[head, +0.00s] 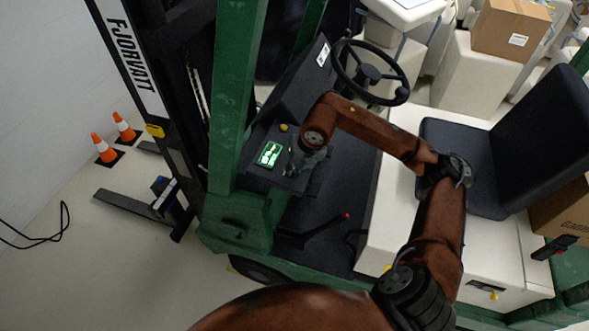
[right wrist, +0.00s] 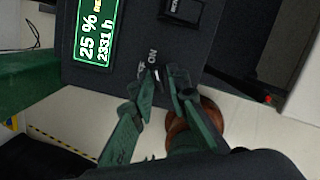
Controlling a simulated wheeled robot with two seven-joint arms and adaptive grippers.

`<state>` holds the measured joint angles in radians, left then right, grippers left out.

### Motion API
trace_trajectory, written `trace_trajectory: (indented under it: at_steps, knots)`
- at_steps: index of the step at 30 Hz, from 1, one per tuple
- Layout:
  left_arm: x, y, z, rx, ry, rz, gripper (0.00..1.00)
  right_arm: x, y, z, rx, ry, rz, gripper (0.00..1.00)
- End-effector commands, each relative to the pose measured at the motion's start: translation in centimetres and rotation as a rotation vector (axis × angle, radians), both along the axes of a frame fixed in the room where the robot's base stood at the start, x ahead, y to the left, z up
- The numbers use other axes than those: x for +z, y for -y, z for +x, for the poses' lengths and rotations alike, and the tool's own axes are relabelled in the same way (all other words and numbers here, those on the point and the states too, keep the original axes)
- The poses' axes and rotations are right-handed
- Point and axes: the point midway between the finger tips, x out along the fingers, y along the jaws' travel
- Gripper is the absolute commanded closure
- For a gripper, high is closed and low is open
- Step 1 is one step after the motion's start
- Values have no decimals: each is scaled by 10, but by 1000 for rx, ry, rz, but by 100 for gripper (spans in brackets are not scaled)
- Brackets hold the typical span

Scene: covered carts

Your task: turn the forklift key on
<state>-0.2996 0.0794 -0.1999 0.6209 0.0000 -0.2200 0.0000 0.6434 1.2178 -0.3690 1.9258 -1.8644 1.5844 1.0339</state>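The forklift's dark dashboard panel (head: 296,88) has a lit green display (head: 269,154), which in the right wrist view reads 25 % and 2331 h (right wrist: 92,32). Beside it in that view are the white ON and OFF labels (right wrist: 152,56). A small, thin key (right wrist: 158,73) shows just below the labels, between the fingertips. My right gripper (head: 304,160) reaches down to the panel beside the display. In the right wrist view its two green fingers (right wrist: 163,78) are apart, one on each side of the key. I cannot tell whether they touch it. My left gripper is not in view.
The steering wheel (head: 370,72) is behind my right arm, and the seat (head: 530,135) is to the right. A green mast post (head: 232,95) stands left of the panel. A black rocker switch (right wrist: 183,10) is near the labels.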

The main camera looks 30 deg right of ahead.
Motion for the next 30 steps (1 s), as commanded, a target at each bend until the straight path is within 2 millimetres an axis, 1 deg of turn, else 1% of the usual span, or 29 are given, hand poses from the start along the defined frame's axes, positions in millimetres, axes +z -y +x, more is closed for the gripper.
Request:
trace_trajectory:
  at_steps: [1,3,10,14,17,24,30]
  knots:
    - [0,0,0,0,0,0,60,0,0,0,0,-1,0,80]
    - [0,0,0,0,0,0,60,-1,0,0,1,-1,0,77]
    - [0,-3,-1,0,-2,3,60,-1,0,0,1,-1,0,77]
    - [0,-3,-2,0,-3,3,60,6,1,-2,1,1,-1,77]
    - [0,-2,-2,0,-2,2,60,21,1,-6,2,3,-1,77]
    - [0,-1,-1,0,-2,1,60,68,5,-22,1,4,-1,77]
    - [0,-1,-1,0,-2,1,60,99,7,-33,0,2,-1,77]
